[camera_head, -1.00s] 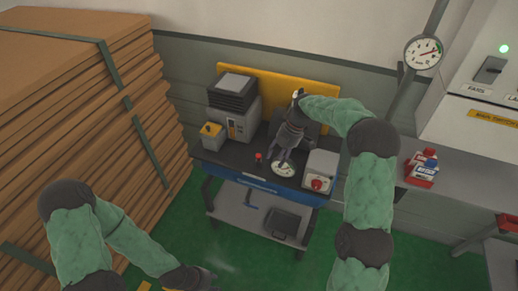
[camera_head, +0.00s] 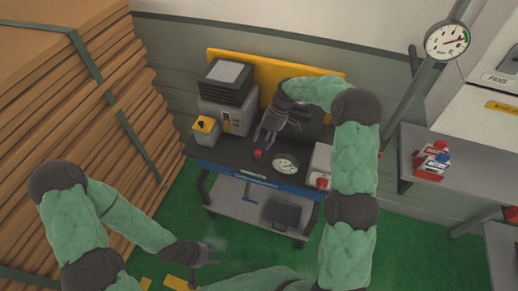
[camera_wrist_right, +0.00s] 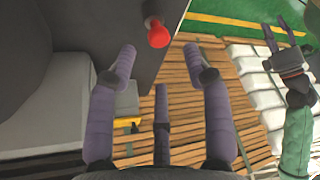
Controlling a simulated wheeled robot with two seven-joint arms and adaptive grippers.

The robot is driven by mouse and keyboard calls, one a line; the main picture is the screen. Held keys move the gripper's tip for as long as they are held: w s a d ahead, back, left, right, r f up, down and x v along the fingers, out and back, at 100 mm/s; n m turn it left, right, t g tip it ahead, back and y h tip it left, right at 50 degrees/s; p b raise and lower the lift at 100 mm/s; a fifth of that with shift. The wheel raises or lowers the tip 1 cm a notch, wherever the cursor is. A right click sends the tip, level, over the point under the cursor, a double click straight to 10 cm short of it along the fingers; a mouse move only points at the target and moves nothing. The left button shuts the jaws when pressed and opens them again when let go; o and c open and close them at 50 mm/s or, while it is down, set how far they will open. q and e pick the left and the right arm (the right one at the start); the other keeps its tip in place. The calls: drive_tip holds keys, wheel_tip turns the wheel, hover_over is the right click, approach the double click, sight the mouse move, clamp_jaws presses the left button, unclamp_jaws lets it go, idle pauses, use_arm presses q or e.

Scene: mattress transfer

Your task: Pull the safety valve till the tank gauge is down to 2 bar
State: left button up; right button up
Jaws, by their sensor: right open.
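A small red knob (camera_head: 257,154), seemingly the safety valve, stands on the dark bench top. A white round gauge (camera_head: 286,163) lies to its right; its reading is too small to tell. My right gripper (camera_head: 267,137) is open and empty, just behind and above the knob. In the right wrist view the knob (camera_wrist_right: 157,36) is just beyond the spread fingers of this gripper (camera_wrist_right: 160,56), apart from them. My left gripper (camera_head: 208,254) is low in front of the bench, away from the knob. It shows with spread fingers in the right wrist view (camera_wrist_right: 279,38).
A grey machine (camera_head: 229,106) and a yellow-topped box (camera_head: 206,128) stand on the bench's left. A grey box with a red knob (camera_head: 321,172) is at its right, partly behind my arm. Another gauge (camera_head: 447,41) is on the pipe. Stacked boards (camera_head: 65,120) fill the left.

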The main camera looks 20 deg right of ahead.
sight(258, 152)
drive_tip(key=x, duration=0.6)
clamp_jaws()
